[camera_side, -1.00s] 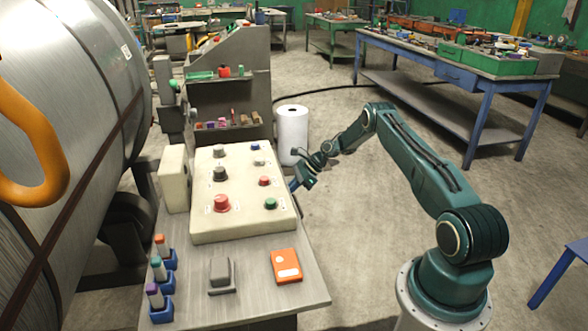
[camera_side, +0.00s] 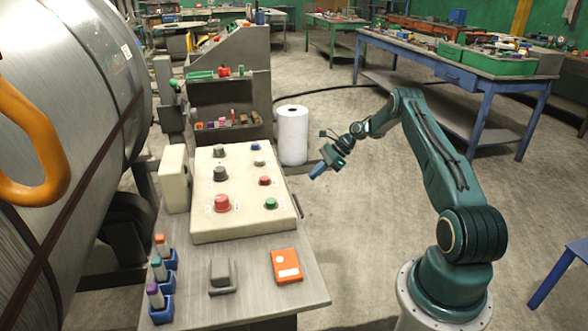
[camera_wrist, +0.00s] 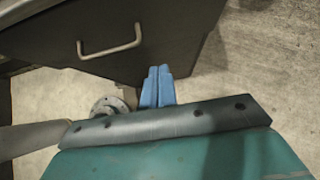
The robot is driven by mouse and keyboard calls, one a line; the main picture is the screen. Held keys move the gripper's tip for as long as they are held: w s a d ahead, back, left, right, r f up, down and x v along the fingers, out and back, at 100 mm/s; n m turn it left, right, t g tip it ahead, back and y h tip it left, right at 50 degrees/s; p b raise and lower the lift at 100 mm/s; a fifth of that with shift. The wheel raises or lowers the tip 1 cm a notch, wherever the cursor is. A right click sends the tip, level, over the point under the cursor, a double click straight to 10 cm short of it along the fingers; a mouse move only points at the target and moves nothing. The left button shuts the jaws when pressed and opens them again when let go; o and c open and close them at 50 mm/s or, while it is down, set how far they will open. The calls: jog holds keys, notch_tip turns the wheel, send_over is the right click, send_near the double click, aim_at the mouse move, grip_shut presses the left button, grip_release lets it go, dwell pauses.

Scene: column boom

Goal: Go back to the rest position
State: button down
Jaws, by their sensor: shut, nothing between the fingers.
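My gripper (camera_side: 317,171) is in the air to the right of the control panel (camera_side: 238,232), above the floor and apart from the panel. In the wrist view, its two blue fingers (camera_wrist: 157,86) lie side by side, shut, with nothing seen between them. Below them in that view are a dark cabinet face with a metal handle (camera_wrist: 110,42) and bare floor (camera_wrist: 265,80). The panel carries several red, grey, green and blue knobs and buttons.
The bench (camera_side: 250,284) under the panel holds an orange box (camera_side: 286,266), a grey block (camera_side: 221,274) and several markers in blue holders. A white roll (camera_side: 292,135) stands behind my gripper. A large metal coil (camera_side: 70,110) is at left. Floor between bench and my base is clear.

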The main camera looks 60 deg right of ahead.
jog(key=shift+v, duration=1.1)
jog(key=shift+r, duration=0.1)
